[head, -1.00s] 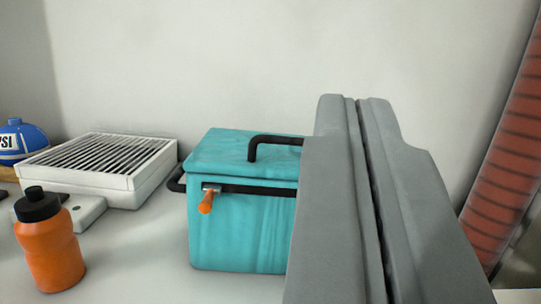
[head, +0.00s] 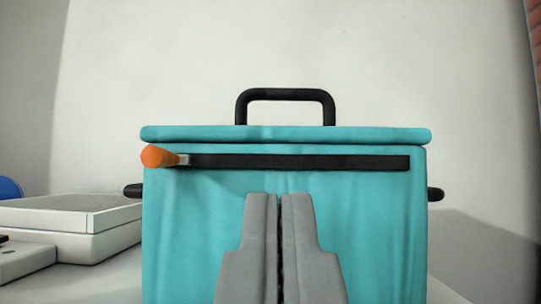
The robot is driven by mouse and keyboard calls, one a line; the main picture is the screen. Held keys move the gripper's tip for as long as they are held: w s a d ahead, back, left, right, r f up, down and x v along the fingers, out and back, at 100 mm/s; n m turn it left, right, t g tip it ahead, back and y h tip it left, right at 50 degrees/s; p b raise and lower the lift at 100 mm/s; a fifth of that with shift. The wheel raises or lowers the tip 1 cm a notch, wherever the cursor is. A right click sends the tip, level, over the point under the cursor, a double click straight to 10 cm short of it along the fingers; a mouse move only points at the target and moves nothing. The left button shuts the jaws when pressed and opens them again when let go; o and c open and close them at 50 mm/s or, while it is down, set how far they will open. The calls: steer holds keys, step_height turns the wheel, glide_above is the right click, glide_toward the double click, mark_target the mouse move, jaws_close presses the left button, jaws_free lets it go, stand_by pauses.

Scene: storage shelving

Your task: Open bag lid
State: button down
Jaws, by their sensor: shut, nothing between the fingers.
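The teal bag (head: 195,235) stands upright on the white surface, front face toward me, filling the middle of the view. Its lid (head: 390,136) lies flat on top, with a black handle (head: 285,94) standing up from it. A black zipper strip (head: 300,162) runs across the front just below the lid. An orange zipper pull (head: 158,157) sits at the strip's left end. My gripper (head: 279,198) is shut and empty, in front of the bag's middle and below the strip. It hides the lower middle of the front. I cannot tell whether it touches the bag.
A blue object (head: 8,190) shows at the left edge. A ribbed red column (head: 535,45) is at the far right. The surface right of the bag looks clear.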

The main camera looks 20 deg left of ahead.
steer(key=x, duration=1.4)
steer(key=shift+r, duration=0.1)
step_height(320, 180, up, 8)
steer(key=g+h, duration=0.2)
steer(key=g, duration=0.3)
glide_above(277, 95)
steer(key=shift+w+f, duration=0.15)
steer(key=shift+f, duration=0.1)
steer(key=w+a+r+g, duration=0.1)
steer(key=w+a+r, duration=0.1)
steer(key=w+r, duration=0.2)
steer(key=w+a+r+g, duration=0.1)
steer(key=w+a+r, duration=0.2)
steer(key=w, duration=0.7)
steer(key=shift+w+a+r, duration=0.15)
steer(key=shift+w+r, duration=0.25)
steer(key=shift+r, duration=0.1)
stand_by(0.8)
